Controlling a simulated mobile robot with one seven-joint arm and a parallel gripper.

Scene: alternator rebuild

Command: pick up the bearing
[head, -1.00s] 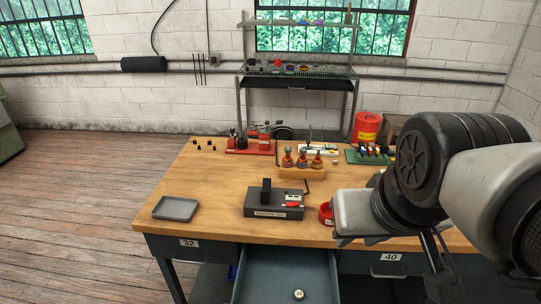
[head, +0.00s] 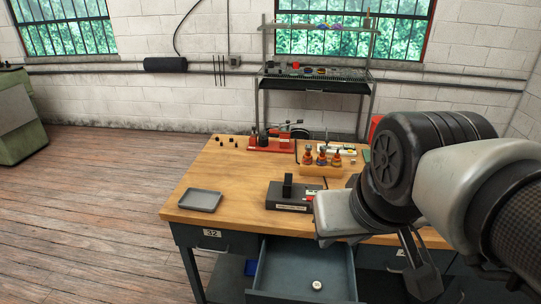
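A small round ring-like part, which looks like the bearing (head: 316,284), lies on the floor of the open drawer (head: 276,270) under the bench's front edge. It is pale with a dark centre and too small to make out in detail. My arm fills the right side of the head view. The dark end piece that seems to be my gripper (head: 424,280) hangs at the lower right, to the right of the drawer and apart from the bearing. Its fingers are not clear, so I cannot tell whether it is open or shut.
The wooden bench (head: 240,180) carries a grey tray (head: 200,200), a black test block (head: 288,198), a wooden rack of bottles (head: 320,170) and a red tool stand (head: 270,145). My arm hides the bench's right part. Open floor (head: 80,220) lies to the left.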

